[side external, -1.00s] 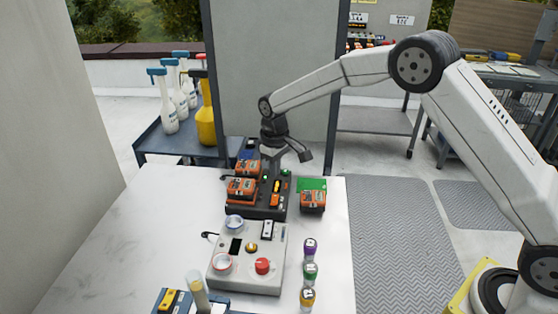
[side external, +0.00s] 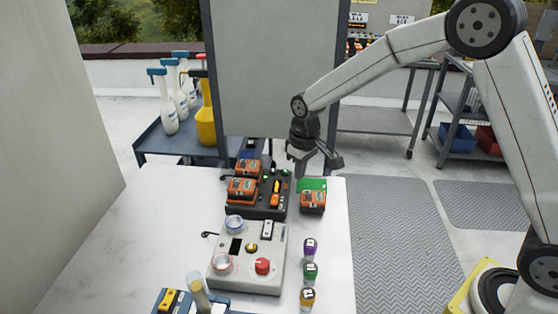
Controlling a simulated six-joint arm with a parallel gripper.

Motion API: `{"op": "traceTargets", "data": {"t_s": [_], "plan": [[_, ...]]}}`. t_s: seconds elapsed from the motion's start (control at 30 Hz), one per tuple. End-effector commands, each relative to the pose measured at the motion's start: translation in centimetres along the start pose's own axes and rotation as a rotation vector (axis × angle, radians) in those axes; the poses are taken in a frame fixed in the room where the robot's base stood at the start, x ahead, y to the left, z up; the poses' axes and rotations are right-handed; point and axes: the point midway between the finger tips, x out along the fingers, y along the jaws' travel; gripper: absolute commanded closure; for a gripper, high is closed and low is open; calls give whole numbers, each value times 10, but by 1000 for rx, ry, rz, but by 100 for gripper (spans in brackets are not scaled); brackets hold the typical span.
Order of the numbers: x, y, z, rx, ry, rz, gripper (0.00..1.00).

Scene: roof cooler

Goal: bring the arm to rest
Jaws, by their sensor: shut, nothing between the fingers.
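My gripper (side external: 317,170) hangs from my white arm above the far right part of the white table (side external: 140,225). It is shut and empty. In the picture it shows just above the green pad (side external: 312,184) and an orange battery-like block (side external: 312,202). I cannot tell its exact height over them. Two more orange blocks (side external: 242,188) sit on the left part of the dark charger-like base (side external: 270,208).
A grey control box (side external: 246,262) with a red knob stands nearer on the table. Several small capped bottles (side external: 309,271) line its right side. A blue rack (side external: 180,302) is at the front edge. A grey panel (side external: 270,70) rises behind; spray bottles (side external: 165,105) stand on a side cart.

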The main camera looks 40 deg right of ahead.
Motion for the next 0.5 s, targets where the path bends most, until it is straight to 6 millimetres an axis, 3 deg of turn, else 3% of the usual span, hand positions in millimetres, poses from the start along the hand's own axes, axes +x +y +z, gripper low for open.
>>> {"op": "traceTargets", "data": {"t_s": [0.5], "plan": [[-20,3,121,111,98,13,100]]}}
